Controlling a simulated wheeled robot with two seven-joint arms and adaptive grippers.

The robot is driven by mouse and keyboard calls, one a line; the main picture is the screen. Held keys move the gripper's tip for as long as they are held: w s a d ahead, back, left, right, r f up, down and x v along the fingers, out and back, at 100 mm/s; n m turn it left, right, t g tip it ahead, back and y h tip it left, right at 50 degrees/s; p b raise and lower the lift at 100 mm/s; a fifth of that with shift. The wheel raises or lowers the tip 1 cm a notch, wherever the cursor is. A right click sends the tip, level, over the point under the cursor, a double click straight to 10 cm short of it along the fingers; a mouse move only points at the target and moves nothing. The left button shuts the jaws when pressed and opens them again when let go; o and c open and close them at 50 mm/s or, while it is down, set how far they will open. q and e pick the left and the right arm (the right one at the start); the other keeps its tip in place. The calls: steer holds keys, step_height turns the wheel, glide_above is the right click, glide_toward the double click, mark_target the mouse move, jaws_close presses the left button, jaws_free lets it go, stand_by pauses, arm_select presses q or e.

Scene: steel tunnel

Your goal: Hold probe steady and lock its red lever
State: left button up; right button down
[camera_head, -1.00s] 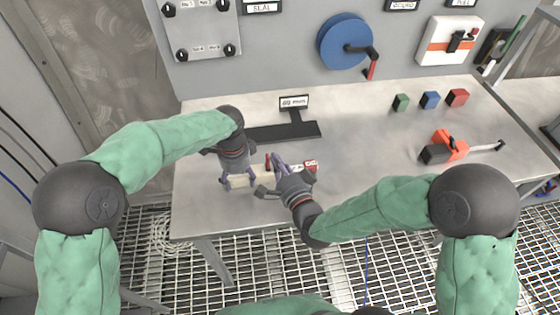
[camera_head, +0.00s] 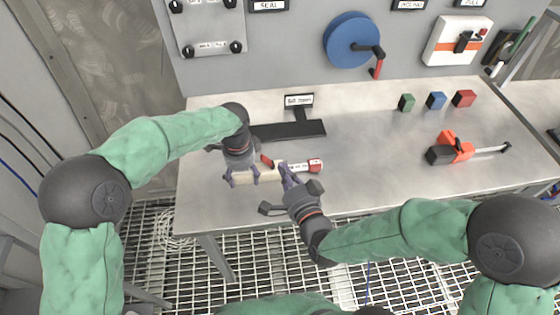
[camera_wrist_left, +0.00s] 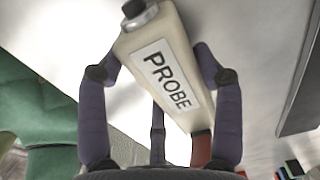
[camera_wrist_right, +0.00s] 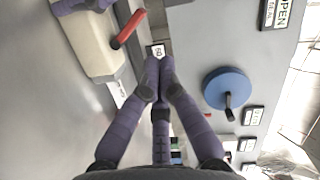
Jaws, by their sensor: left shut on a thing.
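The probe has a cream block body (camera_wrist_left: 165,75) marked PROBE and lies lengthwise near the table's front left. My left gripper (camera_head: 255,174) is shut around the body from above, with fingers on both sides in the left wrist view. The red lever (camera_wrist_right: 128,28) sticks out at a slant from the body; it also shows in the head view (camera_head: 267,161). My right gripper (camera_wrist_right: 159,78) has its fingertips together, empty, beside the probe and apart from the lever.
A dark stand with a small sign (camera_head: 299,101) is behind the probe. Green, blue and red blocks (camera_head: 436,100) and an orange tool (camera_head: 455,148) lie to the right. A blue wheel (camera_head: 350,40) is on the back panel. The table's middle is clear.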

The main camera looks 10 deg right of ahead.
arm_select(q)
steer(key=shift+f, duration=0.1)
arm_select(e)
steer(key=shift+v, duration=2.55)
steer(key=shift+a+r, duration=0.1)
arm_select(q)
steer(key=o, duration=1.4)
steer(key=shift+c, duration=0.2)
